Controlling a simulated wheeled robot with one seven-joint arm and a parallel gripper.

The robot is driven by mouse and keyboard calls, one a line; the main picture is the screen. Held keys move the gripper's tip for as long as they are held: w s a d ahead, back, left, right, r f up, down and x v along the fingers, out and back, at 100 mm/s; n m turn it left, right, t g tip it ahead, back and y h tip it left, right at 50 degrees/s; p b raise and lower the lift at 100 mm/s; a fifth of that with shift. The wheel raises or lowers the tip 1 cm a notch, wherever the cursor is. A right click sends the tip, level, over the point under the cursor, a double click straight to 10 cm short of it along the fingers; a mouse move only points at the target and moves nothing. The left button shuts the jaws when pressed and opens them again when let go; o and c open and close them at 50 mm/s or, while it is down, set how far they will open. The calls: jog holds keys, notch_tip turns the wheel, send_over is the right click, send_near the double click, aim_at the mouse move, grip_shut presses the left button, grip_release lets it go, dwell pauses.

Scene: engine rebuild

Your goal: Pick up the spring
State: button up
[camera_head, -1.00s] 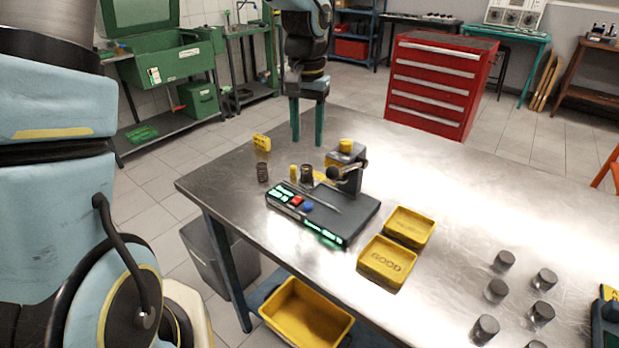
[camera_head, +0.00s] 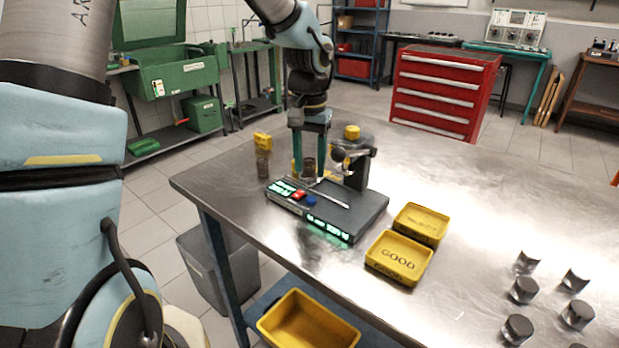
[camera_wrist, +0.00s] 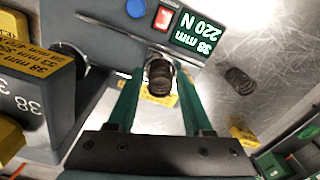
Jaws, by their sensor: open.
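A dark coil spring (camera_head: 309,165) stands beside the spring tester (camera_head: 352,215). It also shows in the wrist view (camera_wrist: 160,80), seen from above. My gripper (camera_head: 309,172) is open and pointing down, with one green finger on each side of this spring. In the wrist view, my gripper (camera_wrist: 159,85) shows a gap between each finger and the coil. I cannot tell how far down the spring the fingertips reach. A second coil spring (camera_head: 263,165) stands apart to the left, and it shows to the right in the wrist view (camera_wrist: 239,80).
The tester's head (camera_head: 357,162) and lever stand close to the right of my gripper. A yellow block (camera_head: 262,142) is behind the second spring. Two yellow trays (camera_head: 398,258) and several metal cylinders (camera_head: 523,290) lie to the right.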

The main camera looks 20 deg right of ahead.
jog(key=shift+r, duration=0.1)
grip_shut()
dwell(0.5)
